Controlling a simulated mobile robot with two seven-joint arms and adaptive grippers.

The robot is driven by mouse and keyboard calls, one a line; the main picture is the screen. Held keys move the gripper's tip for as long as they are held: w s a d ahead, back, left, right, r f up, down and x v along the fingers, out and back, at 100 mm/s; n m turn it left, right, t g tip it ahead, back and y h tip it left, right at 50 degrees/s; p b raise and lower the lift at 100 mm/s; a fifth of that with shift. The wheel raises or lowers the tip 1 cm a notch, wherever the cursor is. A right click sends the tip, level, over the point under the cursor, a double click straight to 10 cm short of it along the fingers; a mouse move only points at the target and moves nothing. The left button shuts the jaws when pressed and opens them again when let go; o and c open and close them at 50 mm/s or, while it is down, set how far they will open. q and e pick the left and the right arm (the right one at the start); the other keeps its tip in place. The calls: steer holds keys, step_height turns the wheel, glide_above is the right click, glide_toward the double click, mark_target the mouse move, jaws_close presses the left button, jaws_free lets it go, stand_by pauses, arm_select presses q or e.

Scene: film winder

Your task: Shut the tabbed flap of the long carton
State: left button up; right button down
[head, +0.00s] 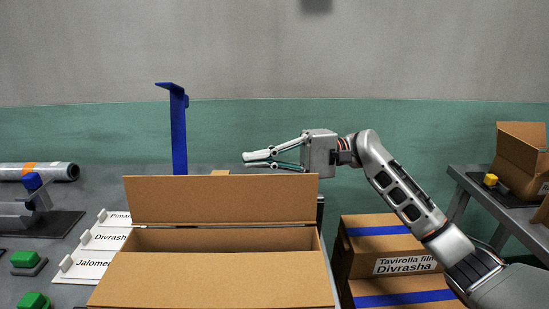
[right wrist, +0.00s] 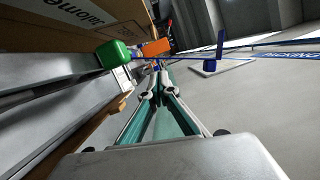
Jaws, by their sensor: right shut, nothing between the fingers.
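The long carton (head: 325,268) is brown cardboard and stands in the front middle of the head view. A wide flap (head: 220,200) stands up along its far edge, above a dark gap into the carton. A broad brown panel (head: 215,282) lies nearer to me; I cannot tell whether it is a folded flap or a wall. My right gripper (head: 246,160) is above and beyond the flap's top edge, fingers pointing left, shut and empty. It also shows in the right wrist view (right wrist: 158,72). My left gripper is out of view.
A blue post (head: 179,130) with a bent top stands behind the carton. White name cards (head: 97,240) and green blocks (head: 27,259) lie at left. Stacked boxes (head: 385,262) stand at right, by a side table (head: 470,190) with an open carton (head: 521,155).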

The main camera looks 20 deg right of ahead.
mark_target(222, 197)
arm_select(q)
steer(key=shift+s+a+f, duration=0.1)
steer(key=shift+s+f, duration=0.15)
arm_select(e)
steer(key=s+a, duration=0.2)
steer(key=a, duration=0.1)
steer(key=s+a, duration=0.1)
steer(key=shift+s+a+r, duration=0.1)
steer(key=shift+a+r, duration=0.25)
steer(key=shift+a, duration=0.05)
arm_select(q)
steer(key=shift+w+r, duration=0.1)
